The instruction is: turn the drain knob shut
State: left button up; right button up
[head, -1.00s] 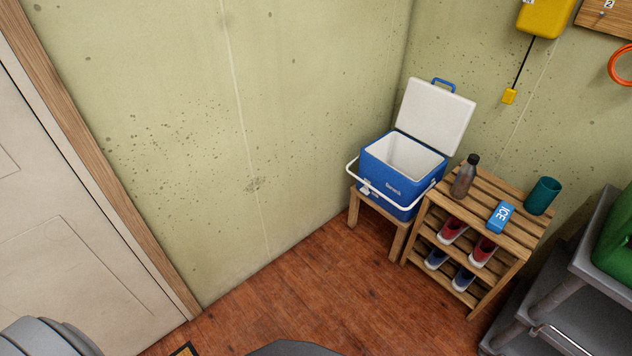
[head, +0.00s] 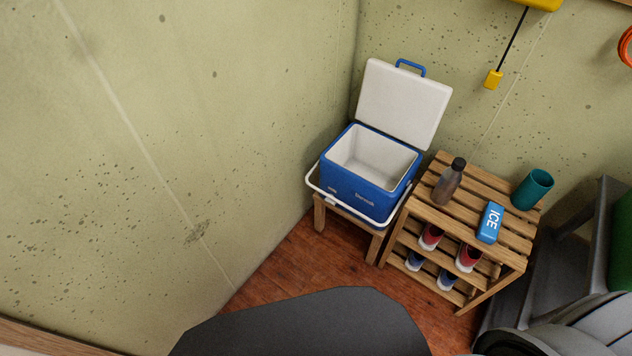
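A blue cooler (head: 360,190) with a white inside stands on a small wooden stool (head: 350,223) in the corner. Its white lid (head: 403,104) is open and leans back toward the wall. A white carrying handle hangs across its front. I cannot make out a drain knob on the cooler at this size. Neither gripper shows in the head view.
A slatted wooden rack (head: 470,199) stands right of the cooler. On it are a bottle (head: 447,182), a blue ice pack (head: 490,222) and a teal cup (head: 533,189); shoes sit below. A grey shelf unit (head: 601,230) stands at right. Some wooden floor (head: 283,259) is clear before the stool.

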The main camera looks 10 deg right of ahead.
aim_at(366, 169)
jog(key=z, duration=0.45)
jog(key=i, duration=1)
jog(key=z, duration=1.2)
jog(key=i, duration=0.25)
jog(key=z, duration=0.05)
